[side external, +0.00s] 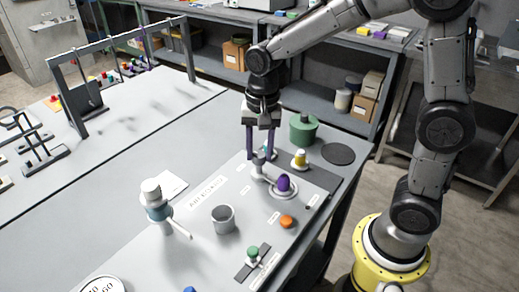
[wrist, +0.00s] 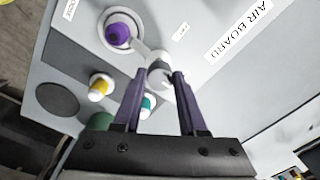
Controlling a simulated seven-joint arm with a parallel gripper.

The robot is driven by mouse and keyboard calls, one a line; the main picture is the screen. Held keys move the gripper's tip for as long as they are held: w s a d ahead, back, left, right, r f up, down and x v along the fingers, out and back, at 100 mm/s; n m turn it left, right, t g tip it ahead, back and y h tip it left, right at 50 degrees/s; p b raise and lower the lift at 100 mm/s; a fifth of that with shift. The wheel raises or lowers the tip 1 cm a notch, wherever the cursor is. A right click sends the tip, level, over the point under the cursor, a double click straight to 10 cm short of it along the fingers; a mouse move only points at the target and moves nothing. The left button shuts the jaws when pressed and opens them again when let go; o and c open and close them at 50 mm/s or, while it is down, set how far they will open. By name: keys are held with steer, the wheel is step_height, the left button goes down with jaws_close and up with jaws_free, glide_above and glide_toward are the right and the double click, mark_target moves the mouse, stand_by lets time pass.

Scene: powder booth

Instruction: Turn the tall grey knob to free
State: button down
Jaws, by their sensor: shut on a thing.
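The tall grey knob (wrist: 160,70) stands between the purple fingertips of my gripper (wrist: 154,78) in the wrist view. In the side view my gripper (side external: 261,156) reaches down from above, and the grey knob (side external: 258,167) shows at its fingertips, partly covered by them. My gripper is shut on the knob. A pale arm runs from the knob's foot towards a purple knob (side external: 284,183) in a white round base. The label that the knob points to is not readable.
On the board are a yellow and white knob (side external: 301,158), an orange knob (side external: 287,221), a grey cup (side external: 223,218) and a small green knob (side external: 253,253). A green canister (side external: 303,129) stands behind. A white and blue fixture with a lever (side external: 156,202) stands at left.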

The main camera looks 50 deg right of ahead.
steer(key=n, duration=0.4)
steer(key=shift+n, duration=0.4)
steer(key=n, duration=0.4)
steer(key=shift+n, duration=0.3)
steer(key=n, duration=0.4)
steer(key=shift+r, duration=0.1)
steer(key=shift+w+n+g, duration=0.1)
steer(key=shift+n+g, duration=0.2)
steer(key=shift+n, duration=1.9)
steer(key=shift+c, duration=2.3)
jaws_free()
